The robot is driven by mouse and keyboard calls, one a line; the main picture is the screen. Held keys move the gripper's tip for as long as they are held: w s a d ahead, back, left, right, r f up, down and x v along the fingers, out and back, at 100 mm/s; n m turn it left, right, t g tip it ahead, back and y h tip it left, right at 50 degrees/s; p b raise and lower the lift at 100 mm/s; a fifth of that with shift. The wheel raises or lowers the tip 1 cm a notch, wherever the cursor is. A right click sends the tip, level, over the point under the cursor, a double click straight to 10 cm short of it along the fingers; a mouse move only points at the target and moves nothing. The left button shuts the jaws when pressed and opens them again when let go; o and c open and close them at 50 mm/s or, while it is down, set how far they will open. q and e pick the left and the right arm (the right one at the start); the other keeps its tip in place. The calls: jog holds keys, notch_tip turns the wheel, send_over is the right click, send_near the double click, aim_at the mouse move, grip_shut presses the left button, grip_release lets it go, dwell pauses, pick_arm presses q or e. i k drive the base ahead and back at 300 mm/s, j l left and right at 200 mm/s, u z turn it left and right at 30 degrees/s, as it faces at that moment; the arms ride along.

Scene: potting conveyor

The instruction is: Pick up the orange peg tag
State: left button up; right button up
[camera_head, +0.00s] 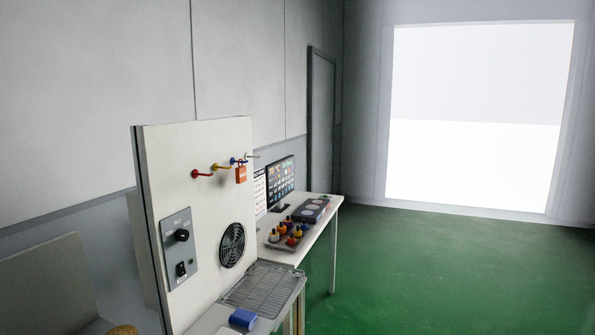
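The orange peg tag (241,174) hangs on the upright white panel (168,160), just below the blue peg (237,161). It seems to hang from that peg, but the contact is too small to make out. A red peg (199,174) and a yellow peg (220,167) stick out to its left, and a pale peg (252,157) is to its right. Neither of my grippers is in view.
The panel carries a grey switch box (179,248) and a round black fan (232,245). Behind, a table (322,215) holds a tray of small coloured items (287,240). Green floor (430,280) is clear on the right.

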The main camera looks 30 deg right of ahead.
aim_at(240, 171)
jog(key=i+z, duration=0.2)
jog(key=z, duration=0.15)
jog(key=i+j+z, duration=0.1)
jog(key=i+z, duration=0.25)
jog(key=u, duration=0.35)
jog(key=i+l+u, duration=0.45)
jog(key=l, duration=0.15)
jog(key=i+l+u, duration=0.2)
jog(key=l, duration=0.15)
jog(key=l+u, duration=0.2)
jog(key=l, duration=0.1)
